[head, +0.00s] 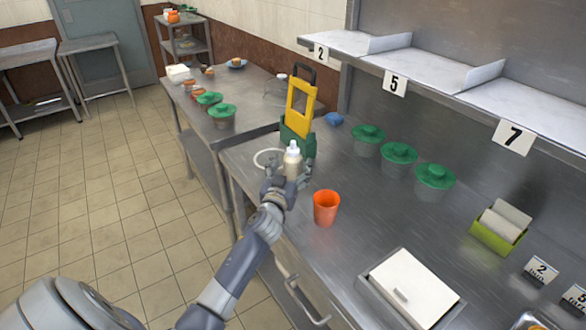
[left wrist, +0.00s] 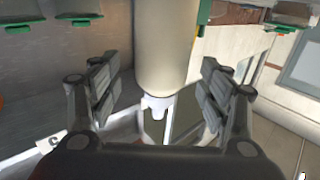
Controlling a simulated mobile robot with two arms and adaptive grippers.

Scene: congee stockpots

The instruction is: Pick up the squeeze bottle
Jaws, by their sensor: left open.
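The squeeze bottle (head: 292,161) is cream-coloured with a white nozzle cap and stands upright on the steel counter (head: 270,220). My left gripper (head: 287,178) is at the bottle, in front of its lower part, with its fingers spread. In the left wrist view the bottle (left wrist: 165,45) shows between the two open fingers of the gripper (left wrist: 160,92), with a gap visible on each side. The bottle's lower part is partly hidden by the gripper in the head view. My right gripper is not in view.
A yellow and green grater-like stand (head: 299,118) is close behind the bottle. An orange cup (head: 326,207) stands to its right. Several green-lidded containers (head: 399,155) line the back. A white-lidded bin (head: 413,287) is at the front right. Bare counter lies right of the cup.

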